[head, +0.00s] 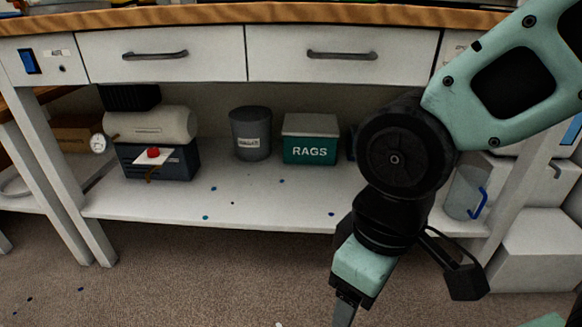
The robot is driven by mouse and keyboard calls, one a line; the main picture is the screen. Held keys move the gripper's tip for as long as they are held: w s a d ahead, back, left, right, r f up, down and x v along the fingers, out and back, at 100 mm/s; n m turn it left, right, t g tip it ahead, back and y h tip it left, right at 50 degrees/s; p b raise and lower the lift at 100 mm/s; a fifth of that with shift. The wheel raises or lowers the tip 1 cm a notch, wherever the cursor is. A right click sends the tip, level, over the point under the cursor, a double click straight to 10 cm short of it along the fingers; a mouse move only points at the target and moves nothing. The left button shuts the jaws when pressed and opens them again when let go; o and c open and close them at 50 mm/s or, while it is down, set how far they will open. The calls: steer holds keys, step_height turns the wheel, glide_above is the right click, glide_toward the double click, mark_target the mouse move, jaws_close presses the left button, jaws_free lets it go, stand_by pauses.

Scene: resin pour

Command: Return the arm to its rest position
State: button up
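My arm comes in from the upper right of the head view in mint green and black, and bends down at a black joint in front of the workbench. My gripper (345,312) points down at the bottom edge, over the carpet. Only the upper part of its dark fingers shows, and the tips are cut off by the frame. I cannot tell whether it is open or shut, or whether it holds anything.
The workbench (215,55) has drawers and a lower shelf (265,207). On the shelf are a compressor (152,142), a grey bin (250,134), a green RAGS box (310,140) and a clear blue-handled jug (463,190). White boxes (535,250) stand at right.

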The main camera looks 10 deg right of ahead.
step_height(320, 180, up, 44)
steer(key=p, duration=4.3)
steer(key=shift+r, duration=0.1)
